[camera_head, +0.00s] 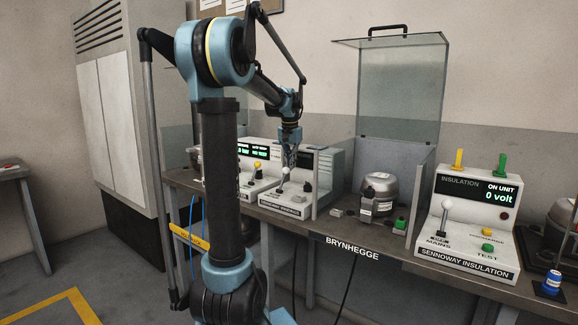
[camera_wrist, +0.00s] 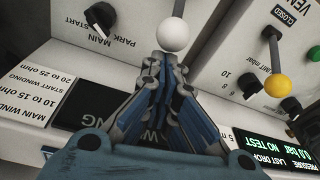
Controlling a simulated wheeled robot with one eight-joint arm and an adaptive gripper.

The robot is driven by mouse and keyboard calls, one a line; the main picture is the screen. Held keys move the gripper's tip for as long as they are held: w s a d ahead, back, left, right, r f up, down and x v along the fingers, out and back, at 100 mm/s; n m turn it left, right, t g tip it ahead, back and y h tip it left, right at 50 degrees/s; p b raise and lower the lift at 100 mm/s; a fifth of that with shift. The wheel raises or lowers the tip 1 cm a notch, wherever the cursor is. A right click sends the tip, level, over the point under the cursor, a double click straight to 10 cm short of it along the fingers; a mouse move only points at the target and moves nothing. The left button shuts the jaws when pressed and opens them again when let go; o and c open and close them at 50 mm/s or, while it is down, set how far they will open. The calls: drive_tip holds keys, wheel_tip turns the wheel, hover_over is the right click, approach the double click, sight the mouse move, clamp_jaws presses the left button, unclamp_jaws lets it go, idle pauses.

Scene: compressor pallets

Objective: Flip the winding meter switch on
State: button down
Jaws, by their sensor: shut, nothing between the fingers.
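The winding meter (camera_head: 281,208) is a white console on the bench, in the middle of the head view. Its switch is a lever with a white ball (camera_head: 286,171). In the wrist view the white ball (camera_wrist: 173,35) stands just beyond my fingertips, on a grey stem. My gripper (camera_head: 288,164) is shut and empty, pointing down at the ball; it also shows in the wrist view (camera_wrist: 168,62). I cannot tell whether the fingertips touch the ball. A black selector knob (camera_wrist: 100,17) and panel text about windings show to the left. The meter's display is partly hidden by my gripper.
Left of it is another console with a yellow ball lever (camera_head: 257,165) and a lit green display. To the right are a grey compressor (camera_head: 380,187), an open clear guard (camera_head: 400,85) and the insulation console (camera_head: 464,261). The bench's front edge carries a BRYNHEGGE label.

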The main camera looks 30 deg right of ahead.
drive_tip(key=shift+s+a+r, duration=0.15)
drive_tip(key=shift+a, duration=0.1)
